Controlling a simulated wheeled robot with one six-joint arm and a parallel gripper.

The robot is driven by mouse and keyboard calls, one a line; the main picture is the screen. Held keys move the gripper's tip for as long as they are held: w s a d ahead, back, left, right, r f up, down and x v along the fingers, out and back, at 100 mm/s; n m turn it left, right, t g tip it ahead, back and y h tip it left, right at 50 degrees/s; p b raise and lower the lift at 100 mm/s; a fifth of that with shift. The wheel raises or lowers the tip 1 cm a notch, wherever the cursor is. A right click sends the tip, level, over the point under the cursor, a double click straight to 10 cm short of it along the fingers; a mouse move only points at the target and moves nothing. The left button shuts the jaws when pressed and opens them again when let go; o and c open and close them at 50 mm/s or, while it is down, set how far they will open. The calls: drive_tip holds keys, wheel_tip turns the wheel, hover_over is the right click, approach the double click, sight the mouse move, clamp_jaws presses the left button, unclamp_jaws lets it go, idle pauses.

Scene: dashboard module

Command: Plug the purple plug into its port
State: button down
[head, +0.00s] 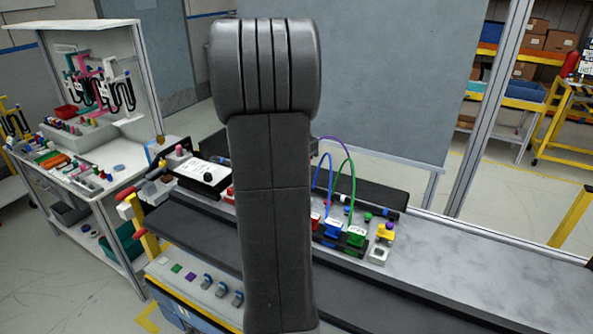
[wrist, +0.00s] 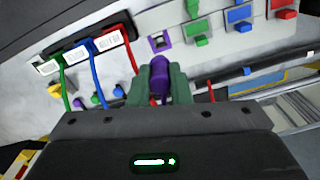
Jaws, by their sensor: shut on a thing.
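In the wrist view my gripper (wrist: 161,82) has green fingers, shut on the purple plug (wrist: 159,66) from both sides. The plug's nose points up the picture toward the purple port (wrist: 160,42). The port is a purple square frame with a dark and pale centre. A gap shows between plug and port in this view; the exact distance is hard to judge. In the head view my arm hides the gripper, plug and port; a purple cable (head: 338,143) arches out to the right of the arm.
Green, blue and red plugged connectors (wrist: 111,43) with cables sit left of the port. A green block (wrist: 196,28), a blue block (wrist: 239,20) and a red block (wrist: 286,9) are to its right. In the head view, the bench (head: 470,250) is clear at right.

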drive_tip(key=shift+f, duration=0.15)
drive_tip(key=shift+f+b, duration=1.75)
drive_tip(key=shift+f, duration=0.95)
drive_tip(key=shift+p, duration=0.5)
drive_tip(key=shift+f+b, duration=0.65)
drive_tip(key=shift+f, duration=0.65)
drive_tip(key=shift+r, duration=0.15)
drive_tip(key=shift+r+p, duration=0.85)
drive_tip(key=shift+p, duration=0.35)
idle(0.9)
drive_tip(key=shift+f+b, duration=0.65)
drive_tip(key=shift+f, duration=0.4)
